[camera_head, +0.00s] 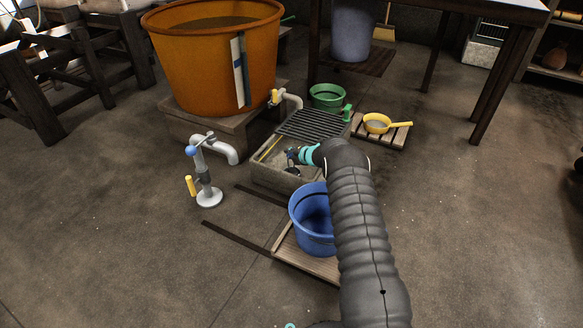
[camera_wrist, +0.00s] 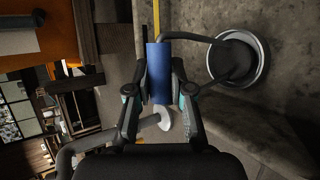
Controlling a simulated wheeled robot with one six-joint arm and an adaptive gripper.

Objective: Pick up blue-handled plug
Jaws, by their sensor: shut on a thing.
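The plug has a blue handle (camera_wrist: 159,74), a dark bent stem and a round dark disc (camera_wrist: 236,60) with a pale metal rim around it. My gripper (camera_wrist: 159,88) is shut on the blue handle, one finger on each side. In the head view my gripper (camera_head: 293,157) is low inside the stone trough (camera_head: 268,177), and the plug is small and mostly hidden there. The disc shows close to the trough's grey surface; I cannot tell whether it sits in the ringed opening or is clear of it.
A dark grate (camera_head: 312,124) covers the trough's far part. A blue bucket (camera_head: 311,222) stands in front on wooden slats. An orange tub (camera_head: 215,60), a hand pump (camera_head: 206,175), a green bucket (camera_head: 327,97) and a yellow ladle (camera_head: 378,123) stand around.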

